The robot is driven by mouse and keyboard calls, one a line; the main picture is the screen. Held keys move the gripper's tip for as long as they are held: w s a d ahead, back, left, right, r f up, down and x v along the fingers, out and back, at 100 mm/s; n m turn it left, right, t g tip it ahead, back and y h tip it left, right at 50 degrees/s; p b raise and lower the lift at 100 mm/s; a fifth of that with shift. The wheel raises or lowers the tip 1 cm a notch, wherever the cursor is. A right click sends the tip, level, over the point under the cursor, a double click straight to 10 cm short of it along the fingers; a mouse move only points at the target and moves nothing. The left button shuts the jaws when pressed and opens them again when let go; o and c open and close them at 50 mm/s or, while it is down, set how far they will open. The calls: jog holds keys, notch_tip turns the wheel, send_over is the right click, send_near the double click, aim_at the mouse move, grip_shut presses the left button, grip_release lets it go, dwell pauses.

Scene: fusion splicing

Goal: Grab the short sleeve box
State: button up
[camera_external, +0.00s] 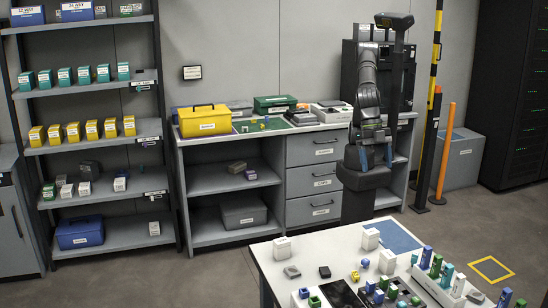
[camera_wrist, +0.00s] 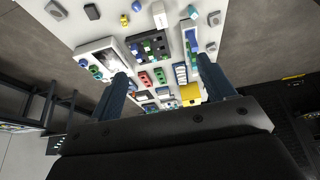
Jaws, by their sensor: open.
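My gripper (camera_external: 376,156) hangs beside the back counter in the external view, its two blue fingers apart and nothing between them. In the wrist view my gripper (camera_wrist: 163,70) is also open, with the white work table behind and well beyond the fingertips. I cannot tell which box is the short sleeve box, as the small labels are unreadable. Small boxes stand on the left rack: a row of teal-and-white boxes (camera_external: 65,77), a row of yellow-and-white boxes (camera_external: 73,132), and mixed small boxes (camera_external: 67,190) lower down. My gripper is far from all of them.
The white work table (camera_external: 268,262) in front carries white boxes (camera_external: 370,239), holders and several small coloured parts. The counter holds a yellow case (camera_external: 204,120) and a green case (camera_external: 274,104). A striped post (camera_external: 436,70) and an orange post (camera_external: 444,150) stand right of my arm. Open floor lies between rack and table.

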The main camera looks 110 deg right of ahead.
aim_at(387, 254)
jog(key=c, duration=0.3)
jog(key=x, duration=1.9)
jog(key=a+x, duration=0.1)
jog(key=x, duration=0.8)
jog(key=shift+w+a, duration=0.2)
jog(key=shift+w, duration=0.15)
jog(key=shift+s+d+x, duration=0.1)
jog(key=shift+s+x, duration=0.05)
jog(key=shift+x, duration=0.75)
jog(key=shift+s+d+x, duration=0.1)
jog(key=shift+x, duration=0.8)
jog(key=shift+s+d+x, duration=0.1)
jog(key=shift+s+x, duration=0.05)
jog(key=shift+x, duration=0.75)
jog(key=shift+f, duration=0.1)
jog(key=c, duration=1.1)
